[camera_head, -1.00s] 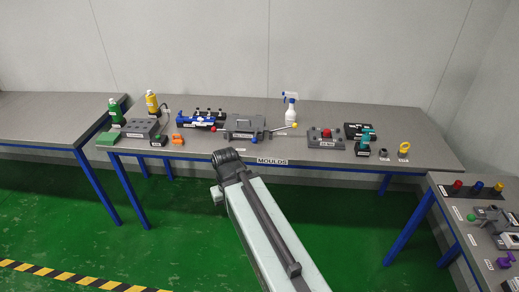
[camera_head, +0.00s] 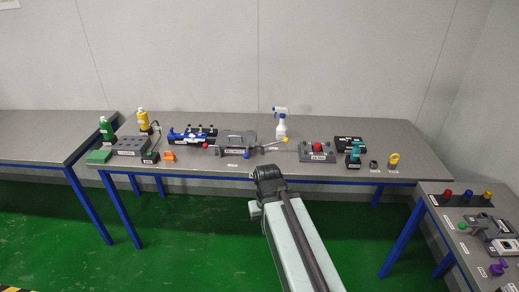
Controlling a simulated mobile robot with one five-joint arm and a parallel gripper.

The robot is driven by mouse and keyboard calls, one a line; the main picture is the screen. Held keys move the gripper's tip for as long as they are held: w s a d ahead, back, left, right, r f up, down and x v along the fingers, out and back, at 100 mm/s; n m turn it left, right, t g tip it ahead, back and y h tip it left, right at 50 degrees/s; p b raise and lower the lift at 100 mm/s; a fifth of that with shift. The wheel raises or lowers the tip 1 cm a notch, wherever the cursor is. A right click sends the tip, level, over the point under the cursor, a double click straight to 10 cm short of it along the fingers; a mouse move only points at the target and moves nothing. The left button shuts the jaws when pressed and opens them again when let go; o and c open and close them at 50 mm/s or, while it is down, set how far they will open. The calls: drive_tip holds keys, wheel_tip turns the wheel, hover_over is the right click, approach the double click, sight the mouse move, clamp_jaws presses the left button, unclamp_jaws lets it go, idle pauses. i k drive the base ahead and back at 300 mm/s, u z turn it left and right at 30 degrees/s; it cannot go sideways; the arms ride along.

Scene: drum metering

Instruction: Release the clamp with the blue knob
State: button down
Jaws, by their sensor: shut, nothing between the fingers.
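A grey mould block (camera_head: 236,143) sits at the middle of the far table, with levers ending in coloured knobs. The blue knob (camera_head: 246,155) is at its front edge, low and close to the table top. A red knob (camera_head: 205,146) is at its left and a yellow knob (camera_head: 285,139) at its right. The blue knob's lever is too small to make out. My arm (camera_head: 300,245) reaches from the bottom toward the table, its dark end joint just below and right of the blue knob in the picture. My gripper's fingers do not show.
A blue vise-like fixture (camera_head: 190,135) stands left of the mould, a spray bottle (camera_head: 281,127) behind it. A grey block with a red button (camera_head: 317,147) and a green-and-black tool (camera_head: 353,157) are to the right. The side table (camera_head: 448,216) is at the right edge.

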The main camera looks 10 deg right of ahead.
sight(245, 156)
drive_tip(key=z, duration=0.05)
drive_tip(key=i, duration=1.05)
drive_tip(key=u, duration=2.65)
drive_tip(key=k, duration=0.95)
drive_tip(key=z, duration=0.35)
drive_tip(key=i, duration=1)
drive_tip(key=u, duration=0.05)
